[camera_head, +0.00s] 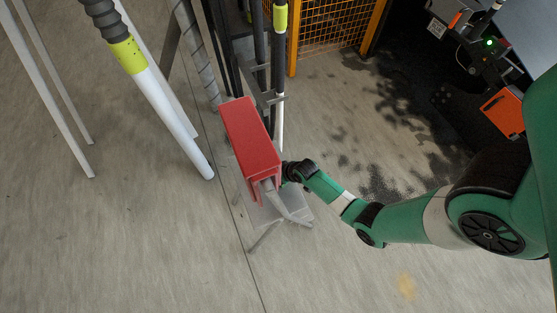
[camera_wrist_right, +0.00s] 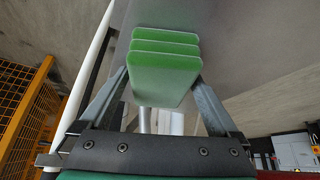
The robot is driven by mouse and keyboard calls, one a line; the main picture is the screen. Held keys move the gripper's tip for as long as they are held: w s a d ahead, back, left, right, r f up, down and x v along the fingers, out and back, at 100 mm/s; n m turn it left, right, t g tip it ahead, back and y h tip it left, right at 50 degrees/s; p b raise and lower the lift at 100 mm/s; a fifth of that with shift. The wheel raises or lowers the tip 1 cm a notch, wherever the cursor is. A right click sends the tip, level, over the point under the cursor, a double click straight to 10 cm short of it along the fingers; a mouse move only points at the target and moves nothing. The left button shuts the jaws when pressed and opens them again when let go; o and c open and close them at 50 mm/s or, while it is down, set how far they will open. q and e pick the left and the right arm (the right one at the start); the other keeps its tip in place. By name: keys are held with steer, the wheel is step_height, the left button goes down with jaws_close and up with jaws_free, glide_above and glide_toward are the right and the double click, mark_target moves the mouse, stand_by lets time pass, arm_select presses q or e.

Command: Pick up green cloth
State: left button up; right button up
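Several flat green pieces of cloth (camera_wrist_right: 165,78), stacked in layers, show in the right wrist view against a grey surface. My right gripper (camera_wrist_right: 163,82) has its two grey fingers spread, one on each side of the stack. I cannot tell whether the fingertips touch it. In the head view my green right arm comes in from the right and its wrist end reaches beside a red box (camera_head: 250,140). The right fingers and the cloth cannot be made out there. My left gripper is in neither view.
The red box stands on a grey metal stand (camera_head: 290,212). White and black poles with yellow bands (camera_head: 160,95) rise at the left. An orange mesh fence (camera_head: 330,28) is at the back. The concrete floor in front is clear.

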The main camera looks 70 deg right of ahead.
steer(key=c, duration=1.1)
steer(key=shift+r, duration=0.1)
steer(key=shift+r, duration=0.3)
steer(key=r+p, duration=0.2)
steer(key=r, duration=0.1)
steer(key=r+p, duration=0.1)
steer(key=p, duration=0.1)
steer(key=shift+s+d+r, duration=0.3)
steer(key=shift+r, duration=0.1)
steer(key=s+d+r+p, duration=0.8)
steer(key=s+d+p, duration=0.1)
steer(key=p, duration=0.1)
steer(key=shift+s, duration=0.3)
steer(key=shift+f, duration=0.1)
